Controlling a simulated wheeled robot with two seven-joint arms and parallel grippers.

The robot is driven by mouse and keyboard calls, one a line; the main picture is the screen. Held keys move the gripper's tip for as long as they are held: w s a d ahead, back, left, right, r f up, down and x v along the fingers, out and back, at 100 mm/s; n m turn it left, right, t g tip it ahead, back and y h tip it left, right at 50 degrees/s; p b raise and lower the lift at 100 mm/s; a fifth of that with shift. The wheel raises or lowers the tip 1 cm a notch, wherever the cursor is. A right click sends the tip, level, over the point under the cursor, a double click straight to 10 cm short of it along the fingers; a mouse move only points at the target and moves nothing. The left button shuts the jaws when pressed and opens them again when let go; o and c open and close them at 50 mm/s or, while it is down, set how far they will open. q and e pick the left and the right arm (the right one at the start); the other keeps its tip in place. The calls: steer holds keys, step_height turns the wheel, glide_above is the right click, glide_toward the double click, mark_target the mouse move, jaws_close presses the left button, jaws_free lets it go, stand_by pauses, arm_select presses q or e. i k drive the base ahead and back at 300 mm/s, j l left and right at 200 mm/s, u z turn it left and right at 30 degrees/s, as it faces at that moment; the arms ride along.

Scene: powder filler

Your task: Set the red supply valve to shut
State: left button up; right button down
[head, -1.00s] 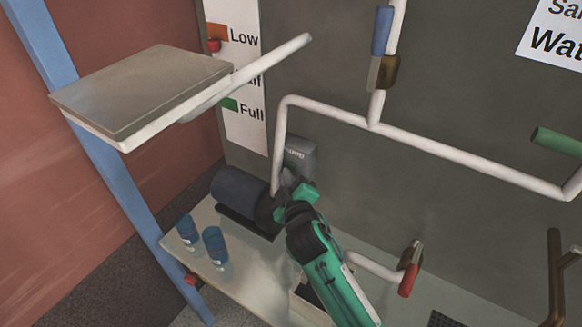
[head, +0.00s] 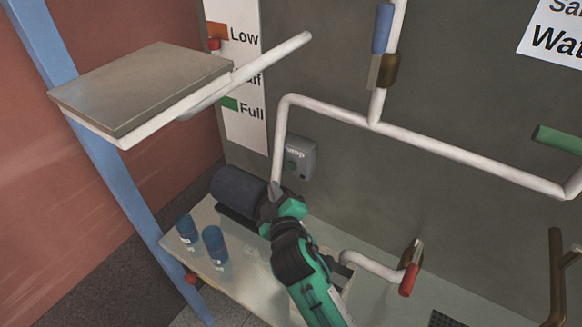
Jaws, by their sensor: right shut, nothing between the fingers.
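The red supply valve (head: 408,280) has a red lever on a brass body, at the end of a short white pipe low on the right. Its lever hangs steeply down, tilted a little to the left. My right gripper (head: 272,190) is shut and empty, in front of the dark pump motor and well left of the red valve. The green right arm reaches up to it from the bottom. My left gripper is not in view.
A grey pump box (head: 301,158) is on the wall behind the right gripper. Two blue cups (head: 215,246) stand on the bench. A blue-handled valve (head: 383,30) and a green handle (head: 558,141) are higher up. White pipes (head: 450,155) cross the wall.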

mark_target(405, 290)
steer(key=k+j, duration=0.8)
steer(key=j, duration=0.1)
